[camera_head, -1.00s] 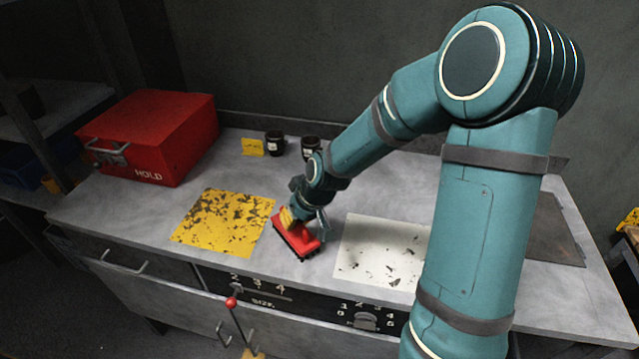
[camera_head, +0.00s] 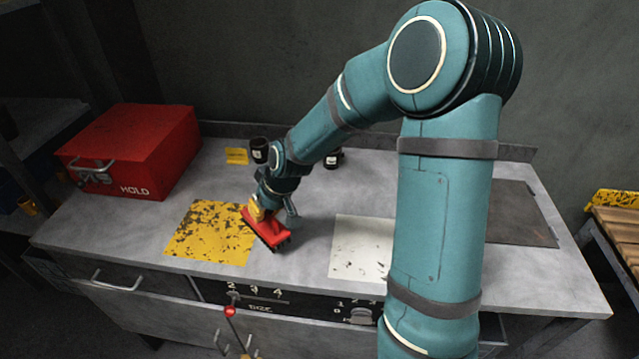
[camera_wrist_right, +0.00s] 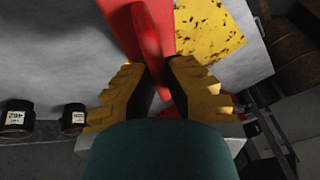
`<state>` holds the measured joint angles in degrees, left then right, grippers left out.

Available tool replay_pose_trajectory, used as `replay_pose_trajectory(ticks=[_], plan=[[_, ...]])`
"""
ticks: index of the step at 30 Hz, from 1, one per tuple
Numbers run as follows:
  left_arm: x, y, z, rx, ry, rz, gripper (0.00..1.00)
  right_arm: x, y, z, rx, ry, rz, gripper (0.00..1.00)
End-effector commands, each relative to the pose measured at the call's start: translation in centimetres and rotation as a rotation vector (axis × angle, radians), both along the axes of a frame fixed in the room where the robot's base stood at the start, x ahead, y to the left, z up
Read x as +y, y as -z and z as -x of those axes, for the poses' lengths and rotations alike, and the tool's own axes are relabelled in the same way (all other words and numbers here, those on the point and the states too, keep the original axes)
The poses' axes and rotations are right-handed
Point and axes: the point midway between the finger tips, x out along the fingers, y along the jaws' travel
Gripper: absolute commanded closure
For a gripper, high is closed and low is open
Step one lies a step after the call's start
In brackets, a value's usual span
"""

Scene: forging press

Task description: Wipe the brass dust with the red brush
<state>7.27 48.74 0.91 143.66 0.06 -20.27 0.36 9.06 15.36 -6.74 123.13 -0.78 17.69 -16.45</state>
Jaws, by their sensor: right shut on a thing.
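The red brush (camera_head: 268,230), with dark bristles underneath, is on or just above the grey worktop, at the right edge of a yellow, dark-flecked patch (camera_head: 212,235). I cannot tell whether the bristles touch. My right gripper (camera_head: 258,208) is shut on the brush's handle. The wrist view shows the red handle (camera_wrist_right: 150,40) between the yellow fingers (camera_wrist_right: 155,75), with the yellow patch (camera_wrist_right: 208,35) beside it. A pale sheet with dark specks (camera_head: 362,245) lies to the right, partly hidden by my arm. Which marks are brass dust is unclear. My left gripper is out of view.
A red mold box (camera_head: 135,150) stands at the back left. Dark labelled jars (camera_head: 259,150) and a small yellow card (camera_head: 237,156) are near the wall. A dark plate (camera_head: 520,215) lies at the right. A red-knobbed lever (camera_head: 230,312) stands in front.

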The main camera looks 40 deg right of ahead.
Motion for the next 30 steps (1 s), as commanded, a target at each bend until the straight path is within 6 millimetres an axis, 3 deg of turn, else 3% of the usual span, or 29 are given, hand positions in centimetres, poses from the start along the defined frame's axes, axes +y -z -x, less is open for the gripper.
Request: replay_pose_trajectory(ticks=[12, 30], plan=[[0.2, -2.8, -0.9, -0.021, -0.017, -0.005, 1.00, -0.1, -3.9, -0.9, -0.002, -0.003, 0.000, 1.00], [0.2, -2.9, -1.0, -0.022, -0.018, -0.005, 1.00, -0.1, -4.0, -0.9, -0.001, -0.003, 0.000, 1.00]])
